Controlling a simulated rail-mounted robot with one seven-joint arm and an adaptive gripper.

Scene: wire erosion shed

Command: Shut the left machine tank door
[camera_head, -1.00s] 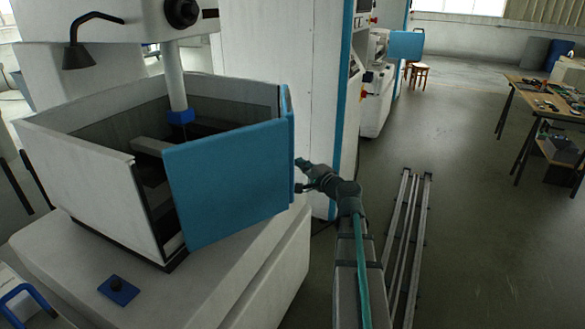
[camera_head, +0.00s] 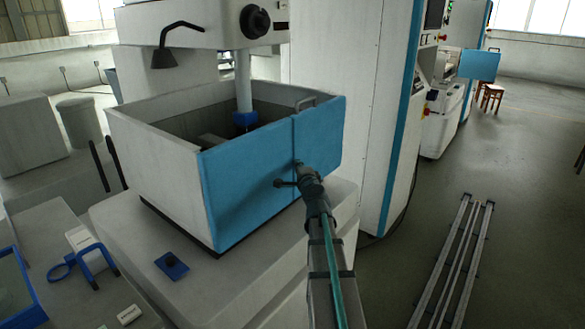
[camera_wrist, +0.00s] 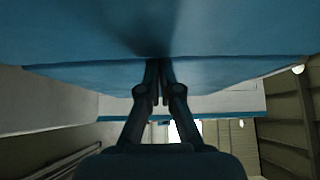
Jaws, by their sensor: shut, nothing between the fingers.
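The left machine tank (camera_head: 150,142) is an open-topped, grey-walled box. Its blue front shows two panels, a larger left panel (camera_head: 240,185) and a smaller right panel (camera_head: 322,135), lying nearly in one plane with a thin seam between them. The left panel's left edge meets the tank's side wall with no visible gap in the head view. My gripper (camera_head: 298,172) is shut and empty at the lower seam area. In the wrist view my gripper (camera_wrist: 158,66) has its fingertips at or very near the blue surface (camera_wrist: 80,72); contact cannot be told.
A machine head with a white column (camera_head: 243,80) stands over the tank. A tall white cabinet (camera_head: 345,90) is behind on the right. Metal rails (camera_head: 455,262) lie on the floor at the right.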

